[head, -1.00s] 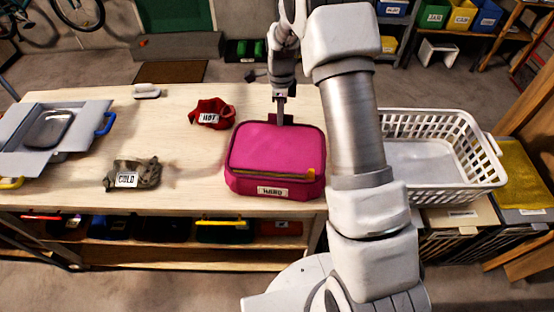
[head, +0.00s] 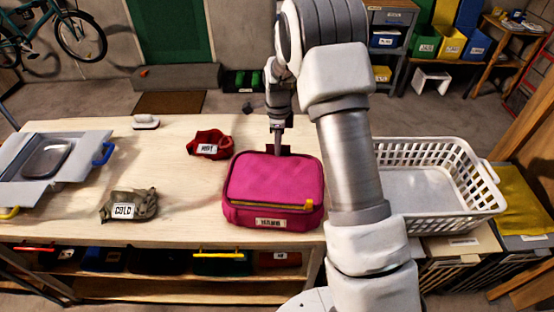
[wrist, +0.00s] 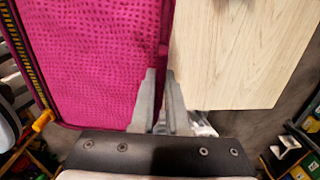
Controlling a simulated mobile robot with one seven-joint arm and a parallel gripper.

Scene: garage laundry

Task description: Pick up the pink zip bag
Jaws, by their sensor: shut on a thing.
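The pink zip bag (head: 272,186) sits upright on the wooden table, with a yellow zip along its front top edge and a white label on its front. My gripper (head: 277,151) points down at the bag's back edge, by a dark pink tab. In the wrist view the bag's textured side (wrist: 90,60) fills the left. The gripper's fingers (wrist: 160,105) are close together at the bag's edge, shut on a part of it. The exact part between the fingertips is hard to make out. The bag appears to rest on the table.
A red cloth item labelled HOT (head: 210,144) and a grey-green one labelled COLD (head: 128,205) lie left of the bag. A grey tray (head: 20,183) is at the far left. A white basket (head: 440,207) stands at the right, beyond my arm. The wooden table (head: 75,150) has clear patches.

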